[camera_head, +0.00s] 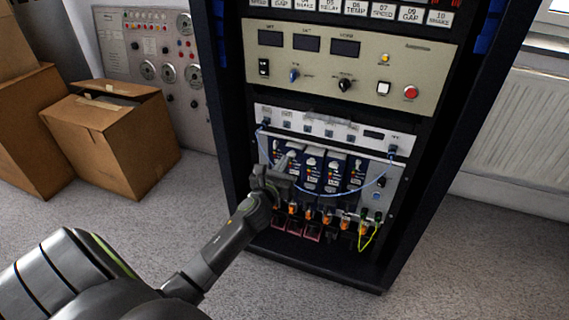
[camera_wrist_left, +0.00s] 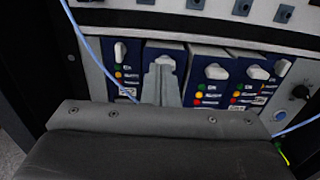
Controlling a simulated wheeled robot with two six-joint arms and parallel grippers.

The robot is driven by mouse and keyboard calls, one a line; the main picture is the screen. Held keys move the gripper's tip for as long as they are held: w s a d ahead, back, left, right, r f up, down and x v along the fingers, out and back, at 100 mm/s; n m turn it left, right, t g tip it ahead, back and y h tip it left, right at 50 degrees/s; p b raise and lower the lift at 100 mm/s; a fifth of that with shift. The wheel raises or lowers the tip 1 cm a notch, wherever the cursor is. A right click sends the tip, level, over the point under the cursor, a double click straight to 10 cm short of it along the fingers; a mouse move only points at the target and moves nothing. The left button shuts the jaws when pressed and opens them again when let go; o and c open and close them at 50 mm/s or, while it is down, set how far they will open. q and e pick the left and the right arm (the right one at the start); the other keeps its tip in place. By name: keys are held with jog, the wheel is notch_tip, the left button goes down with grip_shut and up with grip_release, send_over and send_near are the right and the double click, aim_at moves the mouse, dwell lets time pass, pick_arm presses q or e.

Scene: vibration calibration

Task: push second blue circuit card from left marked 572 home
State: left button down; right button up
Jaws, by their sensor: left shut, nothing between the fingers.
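Several blue circuit cards with white handles stand in a row in the rack's card bay. The second card from the left (camera_wrist_left: 172,48) is right ahead of my left gripper (camera_wrist_left: 161,84), whose fingers are shut and empty. The fingers cover much of this card's face, and I cannot read its mark or tell whether the fingertips touch it. In the head view my left gripper (camera_head: 287,163) reaches the left part of the row and hides some of the cards there. My right gripper is not in view.
A thin blue cable (camera_head: 345,193) hangs in a loop across the cards. Orange-tipped connectors (camera_head: 326,216) and a yellow-green wire (camera_head: 368,239) are below. A beige panel with knobs (camera_head: 344,67) is above. Cardboard boxes (camera_head: 113,138) stand on the floor to the left.

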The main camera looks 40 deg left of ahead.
aim_at(291, 149)
pick_arm(q)
jog(key=shift+w+a, duration=0.1)
jog(key=shift+w, duration=0.3)
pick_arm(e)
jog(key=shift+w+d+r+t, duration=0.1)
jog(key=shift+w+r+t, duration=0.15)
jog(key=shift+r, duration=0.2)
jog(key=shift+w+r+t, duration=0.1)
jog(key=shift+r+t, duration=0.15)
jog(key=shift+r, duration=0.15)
pick_arm(q)
jog(key=x, duration=0.3)
jog(key=shift+w+r, duration=0.15)
jog(key=shift+r, duration=0.15)
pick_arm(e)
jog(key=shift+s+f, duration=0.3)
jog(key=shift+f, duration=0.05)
pick_arm(q)
jog(key=shift+r, duration=0.1)
